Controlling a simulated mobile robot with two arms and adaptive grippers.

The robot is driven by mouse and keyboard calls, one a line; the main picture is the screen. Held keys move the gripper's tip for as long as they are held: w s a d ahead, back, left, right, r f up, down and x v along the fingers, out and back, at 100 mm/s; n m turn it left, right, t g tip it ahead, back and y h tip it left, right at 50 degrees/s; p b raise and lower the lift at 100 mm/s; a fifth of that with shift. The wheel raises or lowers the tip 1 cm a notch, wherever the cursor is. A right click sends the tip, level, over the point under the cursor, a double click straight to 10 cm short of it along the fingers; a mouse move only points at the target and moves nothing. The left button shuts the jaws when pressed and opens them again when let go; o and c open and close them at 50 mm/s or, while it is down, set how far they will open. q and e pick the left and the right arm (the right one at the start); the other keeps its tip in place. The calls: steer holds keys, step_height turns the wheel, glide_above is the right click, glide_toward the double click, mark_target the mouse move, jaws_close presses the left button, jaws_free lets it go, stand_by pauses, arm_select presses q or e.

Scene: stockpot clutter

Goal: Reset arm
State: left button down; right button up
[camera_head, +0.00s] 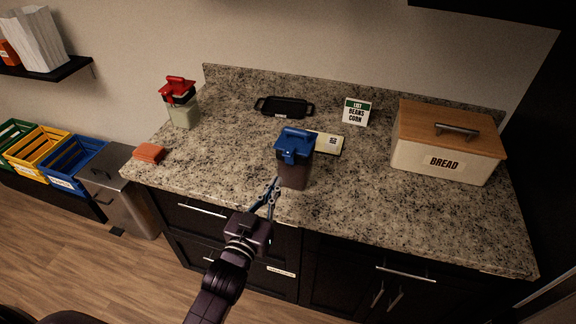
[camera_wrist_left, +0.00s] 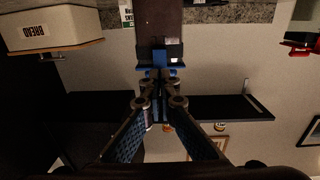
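A dark container with a blue lid (camera_head: 294,165) stands upright on the counter just beyond the fingertips. It appears inverted at the top of the left wrist view (camera_wrist_left: 158,25). Whether the fingertips touch it, I cannot tell. My right gripper is in neither view.
On the granite counter (camera_head: 350,195) are a red-lidded container (camera_head: 184,113), an orange block (camera_head: 149,153), a black tray (camera_head: 284,107), a list sign (camera_head: 356,111), a pale flat box (camera_head: 328,145) and a bread box (camera_head: 442,158). The front right of the counter is clear.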

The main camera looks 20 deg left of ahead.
arm_select(q)
steer(key=shift+f, duration=0.15)
stand_by(0.3)
steer(key=s+f+g+b, duration=0.2)
steer(key=s+f+g, duration=0.15)
steer(key=f, duration=0.95)
steer(key=s+f+g+b, duration=0.15)
steer(key=s+f, duration=0.35)
steer(key=f, duration=0.8)
steer(key=s+f+g+b, duration=0.1)
steer(key=s+f+g, duration=0.25)
steer(key=f, duration=1.05)
steer(key=s+a+f+g+b, duration=0.1)
steer(key=s+a+f+g, duration=0.1)
steer(key=s+f, duration=0.6)
steer(key=s+a+f+m+g+y+b, duration=0.1)
steer(key=s+a+f+g+b, duration=0.1)
steer(key=s+f, duration=0.6)
steer(key=s+a+f+g+b, duration=0.1)
steer(key=s+f+g, duration=0.3)
steer(key=s, duration=1.5)
step_height(320, 180, down, 4)
steer(key=shift+a+f+y, duration=0.1)
steer(key=shift+a+y, duration=0.2)
steer(key=shift+a, duration=0.25)
steer(key=shift+s+g, duration=0.1)
steer(key=shift+g, duration=0.15)
